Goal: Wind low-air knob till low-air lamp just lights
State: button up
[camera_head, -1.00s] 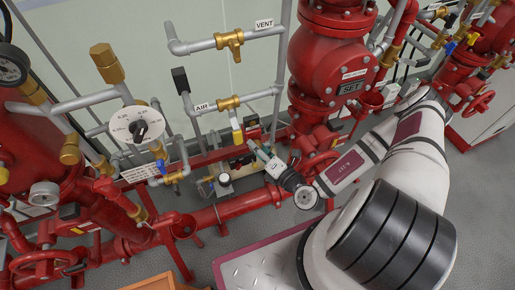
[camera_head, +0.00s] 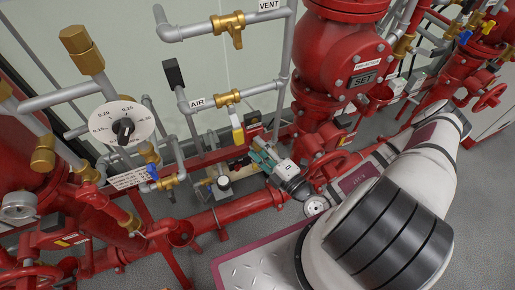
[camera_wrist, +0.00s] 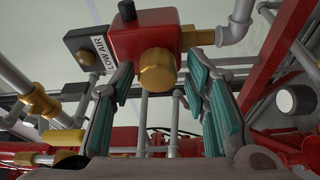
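In the wrist view, a brass knob (camera_wrist: 157,70) sticks out of a red box (camera_wrist: 150,38) ahead of my gripper. A plate reading LOW AIR (camera_wrist: 98,57) is beside it, on a black housing (camera_wrist: 82,40). In the head view, my gripper (camera_head: 258,152) reaches toward the small fittings, and the knob is hard to make out.
A white dial (camera_head: 108,115) with a black pointer stands at left. Grey pipes with brass valves marked VENT (camera_head: 230,24) and AIR (camera_head: 227,98) are above my gripper. A thick red pipe (camera_head: 225,212) runs below. A red SET valve (camera_head: 345,60) stands to the right.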

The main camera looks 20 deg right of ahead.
jog(key=shift+s+r, duration=0.1)
jog(key=shift+s, duration=0.05)
jog(key=s+p, duration=0.2)
jog(key=s, duration=0.5)
jog(key=shift+p, duration=0.4)
